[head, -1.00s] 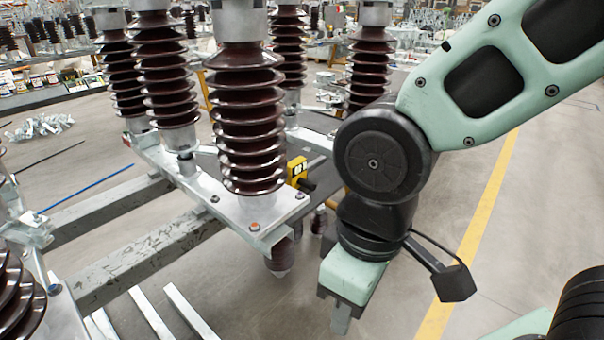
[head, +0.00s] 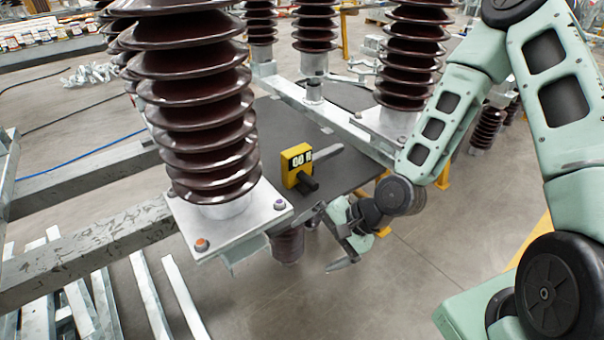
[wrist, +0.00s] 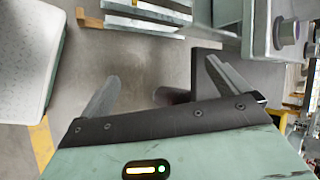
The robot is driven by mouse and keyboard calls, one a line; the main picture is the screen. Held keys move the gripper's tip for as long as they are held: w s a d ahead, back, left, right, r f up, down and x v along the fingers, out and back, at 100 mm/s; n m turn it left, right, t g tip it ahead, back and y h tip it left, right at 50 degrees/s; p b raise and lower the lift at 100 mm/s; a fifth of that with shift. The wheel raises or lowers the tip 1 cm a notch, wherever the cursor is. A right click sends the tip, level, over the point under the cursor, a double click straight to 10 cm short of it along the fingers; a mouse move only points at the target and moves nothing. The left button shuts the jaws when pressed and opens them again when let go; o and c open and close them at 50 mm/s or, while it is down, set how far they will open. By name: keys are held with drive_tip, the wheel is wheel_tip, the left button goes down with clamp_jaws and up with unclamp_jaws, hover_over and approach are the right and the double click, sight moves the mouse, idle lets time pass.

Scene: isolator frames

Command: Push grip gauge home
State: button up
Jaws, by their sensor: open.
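The grip gauge (head: 297,165) is a yellow block with a small display and a black stub on its front. In the head view it stands on a dark grey tabletop (head: 262,130), just right of the large brown insulator. A grey bar shows behind its right side. My gripper (head: 332,240) is below and right of the gauge, beyond the tabletop's front edge, apart from it. In the wrist view my gripper (wrist: 160,85) has its fingers spread wide with floor behind them.
A ribbed brown insulator (head: 203,110) on a bolted metal plate (head: 225,225) stands close left of the gauge. Another insulator (head: 412,60) is at the back right, near my arm. Steel beams (head: 90,250) lie at left. The floor (head: 400,290) at lower right is clear.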

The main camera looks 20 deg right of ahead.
drive_tip(key=w+d+m+t+y+b, duration=0.1)
drive_tip(key=w+m+t+y, duration=0.1)
drive_tip(key=w+m+t, duration=0.55)
drive_tip(key=m+t+h, duration=0.4)
drive_tip(key=m+t, duration=0.2)
drive_tip(key=m, duration=0.9)
approach(293, 151)
drive_tip(key=shift+n, duration=0.25)
drive_tip(key=x, duration=0.3)
drive_tip(key=f+p+x, duration=0.1)
drive_tip(key=x, duration=0.3)
drive_tip(key=d+x, duration=0.1)
drive_tip(key=x, duration=0.3)
drive_tip(key=shift+w+f, duration=0.2)
drive_tip(key=shift+w, duration=0.1)
drive_tip(key=c, duration=1.7)
